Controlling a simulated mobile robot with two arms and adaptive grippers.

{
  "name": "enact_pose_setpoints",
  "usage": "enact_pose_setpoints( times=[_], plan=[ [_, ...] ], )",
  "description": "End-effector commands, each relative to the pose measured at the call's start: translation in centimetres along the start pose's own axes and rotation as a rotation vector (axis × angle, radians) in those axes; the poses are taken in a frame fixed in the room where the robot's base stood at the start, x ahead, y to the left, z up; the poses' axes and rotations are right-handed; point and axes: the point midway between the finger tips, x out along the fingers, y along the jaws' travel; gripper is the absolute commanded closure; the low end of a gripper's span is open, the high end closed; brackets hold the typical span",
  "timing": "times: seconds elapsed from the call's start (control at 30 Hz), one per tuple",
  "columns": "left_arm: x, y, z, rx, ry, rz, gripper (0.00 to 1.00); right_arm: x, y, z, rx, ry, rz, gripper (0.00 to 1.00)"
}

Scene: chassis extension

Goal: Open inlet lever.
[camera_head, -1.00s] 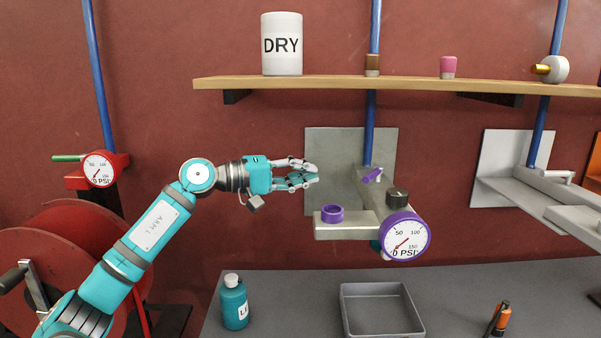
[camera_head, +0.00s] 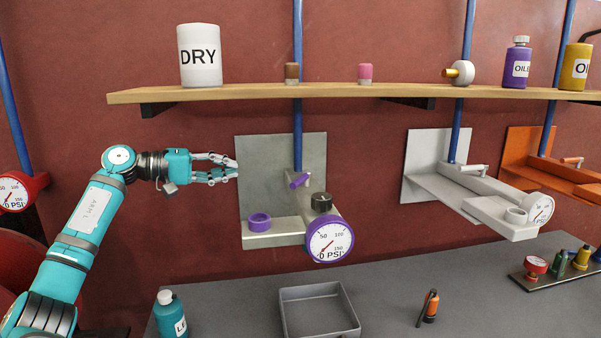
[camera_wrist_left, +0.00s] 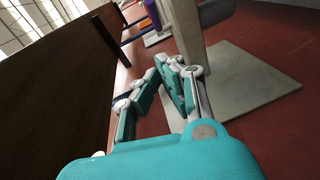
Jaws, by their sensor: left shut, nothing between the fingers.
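A purple lever (camera_head: 300,180) sits at the foot of the blue pipe, on the pale wall-mounted fixture with the purple-rimmed gauge (camera_head: 330,240). The gauge needle points low, near 0 PSI. I take this lever, where the pipe meets the fixture, to be the inlet lever. My left gripper (camera_head: 236,171) is shut and empty, left of the lever and apart from it, near the left edge of the grey back plate (camera_head: 265,180). In the left wrist view the gripper's fingers (camera_wrist_left: 168,65) are close together, with the back plate (camera_wrist_left: 250,80) to their right. My right gripper is not in view.
The fixture also carries a purple ring (camera_head: 259,222) and a dark knob (camera_head: 321,202). A wooden shelf (camera_head: 330,91) runs above the gripper. Below are a grey tray (camera_head: 318,310) and a teal bottle (camera_head: 170,318). White (camera_head: 470,190) and orange (camera_head: 570,178) fixtures stand to the right.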

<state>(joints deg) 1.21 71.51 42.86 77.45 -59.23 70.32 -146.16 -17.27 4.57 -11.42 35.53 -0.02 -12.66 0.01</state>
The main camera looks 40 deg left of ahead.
Motion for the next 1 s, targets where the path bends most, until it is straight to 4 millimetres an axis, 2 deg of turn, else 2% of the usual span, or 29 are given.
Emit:
enact_pose_setpoints(
  times=[0.3, 0.6, 0.8, 1.0],
  plan=[
    [5.0, 0.7, 0.0, 0.001, -0.001, 0.001, 1.0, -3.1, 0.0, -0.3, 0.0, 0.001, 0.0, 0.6],
    [9.2, 0.6, 0.0, -0.001, 0.0, 0.004, 1.0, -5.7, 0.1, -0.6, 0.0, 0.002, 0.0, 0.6],
    [11.2, 0.3, 1.8, -0.002, -0.002, -0.001, 1.0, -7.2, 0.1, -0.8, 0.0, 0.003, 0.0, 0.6],
    [12.2, 0.1, 2.8, -0.001, 0.0, -0.001, 1.0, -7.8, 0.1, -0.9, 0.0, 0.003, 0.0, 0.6]
  ],
)
